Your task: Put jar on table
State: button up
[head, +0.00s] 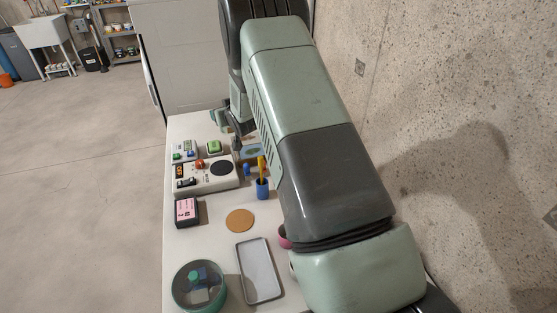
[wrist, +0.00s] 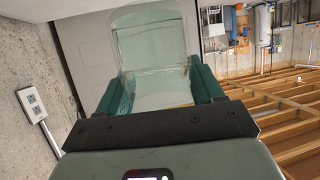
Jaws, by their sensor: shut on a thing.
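A clear, see-through jar (wrist: 150,45) is between the two green fingers of my gripper (wrist: 162,82) in the wrist view. The gripper is shut on it. The jar's far end points away from the wrist, and a pale cabinet shows through and behind it. In the head view my arm covers most of the gripper, and I cannot make out the jar there. The white table (head: 206,238) runs along the concrete wall, below and beside my arm. Its right side is hidden by the arm.
On the table are a round green-rimmed container (head: 178,300), a grey tray (head: 259,271), a cork coaster (head: 240,220), a pink-faced box (head: 187,211), a blue cup with a yellow item (head: 263,189) and a control device (head: 206,174). Bare tabletop shows around the coaster.

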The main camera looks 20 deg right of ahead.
jog(key=s+d+f+n+g+y, duration=0.2)
jog(key=d+f+n+y, duration=0.15)
jog(key=d, duration=0.55)
jog(key=s+d+f+n+g+y, duration=0.2)
jog(key=d+n+y, duration=0.15)
jog(key=d, duration=0.55)
jog(key=shift+s+a+f, duration=0.1)
jog(key=shift+s+f, duration=0.05)
jog(key=shift+f, duration=2.4)
jog(key=shift+s+f, duration=0.15)
jog(key=shift+f, duration=2.4)
jog(key=shift+f, duration=0.15)
jog(key=o, duration=1.2)
